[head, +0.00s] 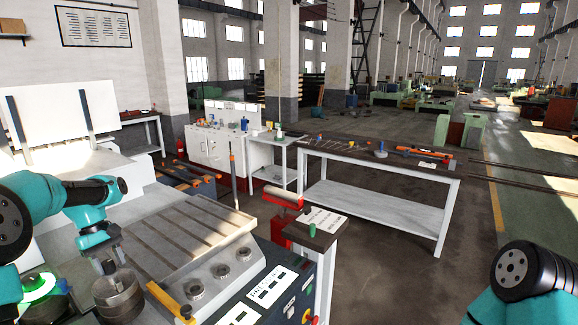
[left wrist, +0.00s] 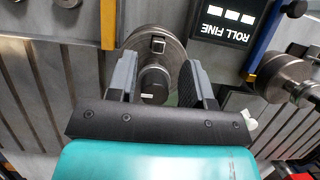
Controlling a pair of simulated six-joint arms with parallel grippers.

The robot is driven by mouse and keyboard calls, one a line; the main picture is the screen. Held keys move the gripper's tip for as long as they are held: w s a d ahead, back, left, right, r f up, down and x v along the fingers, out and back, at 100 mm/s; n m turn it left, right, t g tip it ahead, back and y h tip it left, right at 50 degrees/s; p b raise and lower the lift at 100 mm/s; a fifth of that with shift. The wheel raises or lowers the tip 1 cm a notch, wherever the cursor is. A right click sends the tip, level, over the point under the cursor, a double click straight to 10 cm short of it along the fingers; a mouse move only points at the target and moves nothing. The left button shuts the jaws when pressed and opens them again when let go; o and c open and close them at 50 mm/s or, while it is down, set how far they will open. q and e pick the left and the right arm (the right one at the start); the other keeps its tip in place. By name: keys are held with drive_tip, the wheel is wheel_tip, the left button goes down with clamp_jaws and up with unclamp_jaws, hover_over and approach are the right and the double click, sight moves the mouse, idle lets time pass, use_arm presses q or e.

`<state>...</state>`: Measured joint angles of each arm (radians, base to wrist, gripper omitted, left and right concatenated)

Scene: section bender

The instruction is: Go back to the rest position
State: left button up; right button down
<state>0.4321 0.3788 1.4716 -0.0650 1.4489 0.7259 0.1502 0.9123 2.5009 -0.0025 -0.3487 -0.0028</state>
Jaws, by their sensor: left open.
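My left gripper (head: 108,264) points down over a round metal roll (head: 118,297) at the lower left of the head view. In the left wrist view, its two dark fingers (left wrist: 160,82) stand apart. The roll (left wrist: 152,42) with its shaft end shows between and beyond them. I cannot tell whether a finger touches it. No loose object shows between the fingers. Only a teal and black part of my right arm shows at the lower right of the head view; its gripper is out of view.
The bender's slotted grey bed (head: 185,232) lies right of the left gripper. A yellow-orange bar (head: 170,302) and a control panel (head: 268,290) sit in front. A red stand and a long workbench (head: 385,165) are farther back. A "ROLL FINE" display (left wrist: 232,18) shows in the wrist view.

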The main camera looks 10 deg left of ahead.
sight(118, 282)
use_arm(q)
drive_tip(key=shift+x, duration=0.8)
drive_tip(key=shift+r, duration=0.15)
drive_tip(key=v, duration=1.4)
drive_tip(key=x, duration=1.7)
drive_tip(key=shift+f, duration=0.25)
drive_tip(key=shift+r, duration=0.65)
drive_tip(key=shift+f, duration=0.3)
